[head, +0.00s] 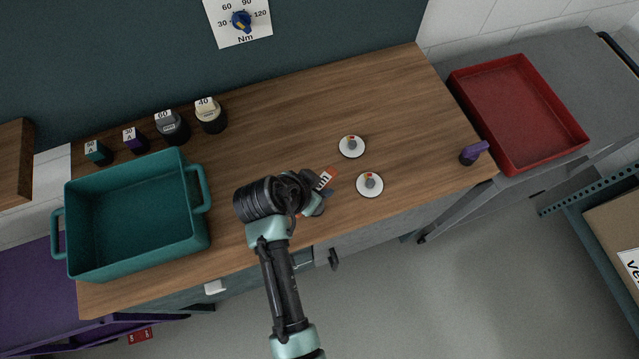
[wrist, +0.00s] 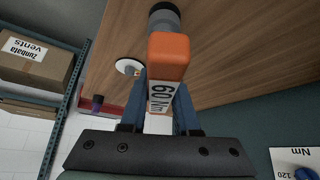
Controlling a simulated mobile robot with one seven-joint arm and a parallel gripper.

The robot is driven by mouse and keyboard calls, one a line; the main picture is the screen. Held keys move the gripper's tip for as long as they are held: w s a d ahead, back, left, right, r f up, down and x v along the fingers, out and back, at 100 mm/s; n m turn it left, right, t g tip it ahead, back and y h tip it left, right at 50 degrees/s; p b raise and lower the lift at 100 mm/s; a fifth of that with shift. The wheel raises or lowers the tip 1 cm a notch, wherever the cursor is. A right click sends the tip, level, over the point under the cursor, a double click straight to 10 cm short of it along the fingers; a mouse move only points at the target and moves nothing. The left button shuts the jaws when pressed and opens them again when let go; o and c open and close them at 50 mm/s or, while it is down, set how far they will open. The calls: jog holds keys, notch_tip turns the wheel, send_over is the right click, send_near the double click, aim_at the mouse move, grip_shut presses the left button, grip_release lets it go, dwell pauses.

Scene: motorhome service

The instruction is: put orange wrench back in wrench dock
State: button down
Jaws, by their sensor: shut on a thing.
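My gripper (head: 317,190) is over the front middle of the wooden worktop. In the wrist view its blue fingers (wrist: 160,108) are shut on the orange wrench (wrist: 169,55), a block with a white "60 Nm" label and a grey round end beyond it. I cannot tell whether the wrench touches the worktop. Nothing in view is clearly marked as the wrench dock. A purple-handled tool (head: 474,153) stands at the worktop's right end.
Two white discs with small studs (head: 352,146) (head: 370,185) lie just right of my gripper. A teal bin (head: 197,222) stands left, with several caps and blocks behind it. A red tray (head: 520,168) is at the right. The back middle of the worktop (head: 300,120) is clear.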

jog(key=shift+f+b, duration=0.35)
jog(key=shift+f, duration=0.2)
jog(key=c, duration=0.6)
grip_release()
jog(key=shift+o, duration=0.2)
jog(key=b+v, duration=0.1)
jog(key=v, duration=1.2)
jog(key=w+a+r+n+t+y, duration=0.15)
jog(key=w+r+t, duration=0.35)
jog(key=w+r, duration=0.6)
jog(key=w+d+r+n+t+y, duration=0.2)
jog(key=r+t, duration=0.5)
jog(key=r, duration=1.3)
jog(key=s+d+r+n+t, duration=0.1)
jog(key=s+r+t, duration=0.2)
jog(key=r, duration=0.5)
jog(key=s+d+r+n+t, duration=0.1)
jog(key=s+r+t, duration=0.3)
jog(key=r, duration=0.5)
jog(key=s+d+r+n+t, duration=0.1)
jog(key=s+r+n+t, duration=0.2)
jog(key=r, duration=0.6)
jog(key=shift+s+y, duration=0.25)
jog(key=shift+y, duration=0.2)
